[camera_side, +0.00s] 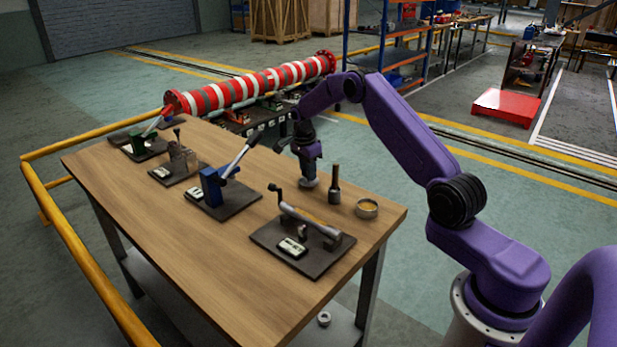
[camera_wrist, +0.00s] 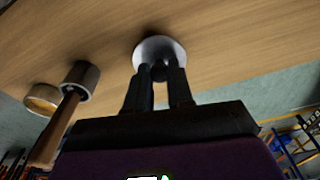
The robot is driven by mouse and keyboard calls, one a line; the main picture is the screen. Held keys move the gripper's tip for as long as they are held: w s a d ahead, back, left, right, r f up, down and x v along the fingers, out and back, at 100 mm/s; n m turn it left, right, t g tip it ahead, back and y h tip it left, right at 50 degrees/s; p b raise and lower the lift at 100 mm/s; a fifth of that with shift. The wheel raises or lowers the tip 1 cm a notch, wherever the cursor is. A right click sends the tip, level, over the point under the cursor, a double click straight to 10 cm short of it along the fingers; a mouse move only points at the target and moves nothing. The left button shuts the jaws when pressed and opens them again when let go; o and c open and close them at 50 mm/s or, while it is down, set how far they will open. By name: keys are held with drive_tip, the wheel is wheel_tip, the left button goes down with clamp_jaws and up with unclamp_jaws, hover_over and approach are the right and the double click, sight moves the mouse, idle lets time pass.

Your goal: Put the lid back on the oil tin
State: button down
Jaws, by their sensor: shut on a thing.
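The oil tin (camera_side: 366,209) is a small, round, open tin near the right corner of the wooden table, with yellowish contents showing. It also shows at the left of the wrist view (camera_wrist: 42,99). The lid (camera_wrist: 158,48) is a pale grey disc with a small dark knob. My gripper (camera_wrist: 159,74) is shut on the lid at its knob. In the side view my gripper (camera_side: 308,174) points down at the table with the lid (camera_side: 309,184) under it, left of and apart from the tin. I cannot tell whether the lid touches the table.
A tool with an upright handle (camera_side: 335,186) stands between the lid and the tin; it also shows in the wrist view (camera_wrist: 80,80). A dark plate with a lever and rod (camera_side: 300,236) lies in front. A blue lever fixture (camera_side: 213,187) is further left. Bare wood surrounds the lid.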

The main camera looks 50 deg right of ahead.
wheel_tip(320, 180, up, 14)
drive_tip(key=s+d, duration=0.1)
drive_tip(key=s, duration=2.1)
drive_tip(key=shift+w+a+f, duration=0.1)
drive_tip(key=shift+a+f, duration=0.05)
drive_tip(key=shift+f, duration=1.85)
drive_tip(key=shift+w+a+f, duration=0.1)
drive_tip(key=shift+a+f, duration=0.1)
drive_tip(key=shift+f, duration=1.8)
drive_tip(key=shift+a+f, duration=0.15)
drive_tip(key=shift+f, duration=1.85)
drive_tip(key=shift+f, duration=0.2)
drive_tip(key=shift+c, duration=2.2)
unclamp_jaws()
drive_tip(key=shift+r, duration=0.1)
